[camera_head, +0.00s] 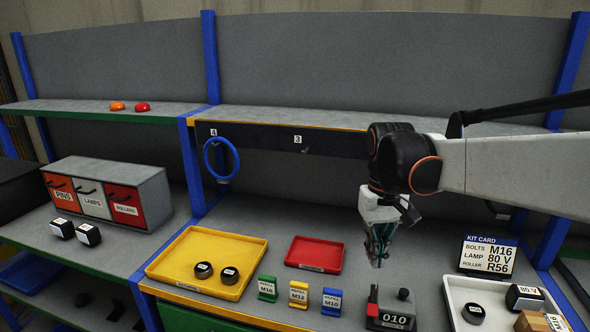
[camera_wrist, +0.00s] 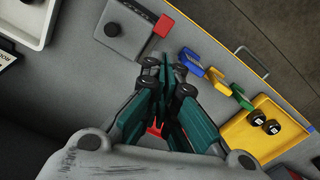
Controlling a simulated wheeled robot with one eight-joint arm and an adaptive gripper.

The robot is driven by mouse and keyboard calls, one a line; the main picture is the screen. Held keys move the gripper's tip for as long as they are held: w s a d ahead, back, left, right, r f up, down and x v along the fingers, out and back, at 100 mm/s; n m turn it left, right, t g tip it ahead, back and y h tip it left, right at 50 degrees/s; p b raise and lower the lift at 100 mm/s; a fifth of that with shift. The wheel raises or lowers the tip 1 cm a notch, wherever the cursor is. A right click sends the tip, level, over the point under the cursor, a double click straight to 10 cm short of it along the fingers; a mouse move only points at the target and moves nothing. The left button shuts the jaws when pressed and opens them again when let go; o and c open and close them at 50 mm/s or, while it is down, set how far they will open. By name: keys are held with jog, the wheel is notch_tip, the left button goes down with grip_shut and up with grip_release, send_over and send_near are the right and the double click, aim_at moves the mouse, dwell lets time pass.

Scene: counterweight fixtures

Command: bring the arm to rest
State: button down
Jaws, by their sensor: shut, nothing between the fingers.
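My gripper (camera_head: 379,256) hangs from my arm, which reaches in from the right in the head view. It points down above the bench, behind and above the dark fixture marked 010 (camera_head: 391,318). Its fingers are shut with nothing between them. In the wrist view my gripper (camera_wrist: 168,66) shows its green fingers together over the grey bench top. The fixture, with a black knob and a red block, lies past the fingertips there (camera_wrist: 126,38). Whether the fingertips touch anything is not seen; they appear clear of the fixture.
A yellow tray (camera_head: 238,290) with two black rollers, a red tray (camera_head: 314,267), and green (camera_head: 267,288), yellow (camera_head: 299,294) and blue (camera_head: 331,302) labelled holders stand left of my gripper. A white tray (camera_head: 453,309) and kit card (camera_head: 487,256) stand right. A blue ring (camera_head: 207,160) hangs from the shelf.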

jog(key=s+f+t, duration=0.3)
jog(key=s+t, duration=0.4)
jog(key=s, duration=0.9)
jog(key=shift+s+t, duration=0.3)
jog(key=shift+s, duration=0.05)
dwell(0.8)
